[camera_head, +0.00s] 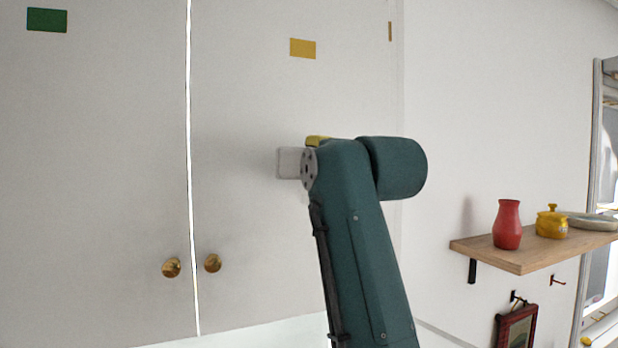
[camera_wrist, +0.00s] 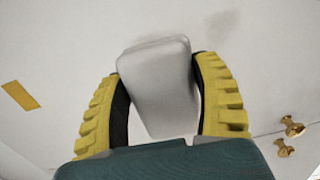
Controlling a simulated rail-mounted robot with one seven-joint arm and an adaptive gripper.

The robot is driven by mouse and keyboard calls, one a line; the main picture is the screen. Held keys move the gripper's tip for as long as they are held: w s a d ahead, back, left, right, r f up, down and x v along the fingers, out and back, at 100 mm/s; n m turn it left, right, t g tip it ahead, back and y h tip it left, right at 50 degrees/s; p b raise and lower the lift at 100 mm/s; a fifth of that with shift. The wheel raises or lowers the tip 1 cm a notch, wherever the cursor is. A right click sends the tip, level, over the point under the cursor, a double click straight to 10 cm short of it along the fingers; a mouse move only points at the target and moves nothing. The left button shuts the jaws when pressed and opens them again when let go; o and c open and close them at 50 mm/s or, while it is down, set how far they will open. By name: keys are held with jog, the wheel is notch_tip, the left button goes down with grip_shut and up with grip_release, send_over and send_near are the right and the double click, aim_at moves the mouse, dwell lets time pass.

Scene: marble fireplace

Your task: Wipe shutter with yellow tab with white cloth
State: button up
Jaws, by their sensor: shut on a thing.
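The shutter with the yellow tab (camera_head: 250,110) is the right one of two pale doors in the head view. Its yellow tab (camera_head: 302,48) is near the top and also shows at the left of the wrist view (camera_wrist: 20,95). My gripper (camera_wrist: 158,95) is shut on the white cloth (camera_wrist: 157,75), which looks like a folded, rounded block between the yellow fingers. In the head view the cloth (camera_head: 288,162) is at the shutter's face, below the tab; I cannot tell whether it touches. Faint grey smudges (camera_wrist: 222,28) show on the shutter near the cloth in the wrist view.
The left shutter (camera_head: 90,150) has a green tab (camera_head: 47,20). Brass knobs (camera_head: 212,263) (camera_head: 172,267) sit low beside the gap. At right, a wooden shelf (camera_head: 520,262) holds a red vase (camera_head: 507,225) and a yellow pot (camera_head: 552,223); a framed picture (camera_head: 517,328) hangs below.

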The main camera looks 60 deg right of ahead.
jog(key=shift+s+a+f, duration=0.2)
jog(key=shift+s+a, duration=0.15)
jog(key=shift+s, duration=0.05)
jog(key=shift+s+a+r, duration=0.15)
jog(key=shift+a+r, duration=0.05)
jog(key=shift+s+b, duration=0.1)
jog(key=shift+b, duration=0.25)
jog(key=b+v, duration=0.1)
jog(key=v, duration=0.2)
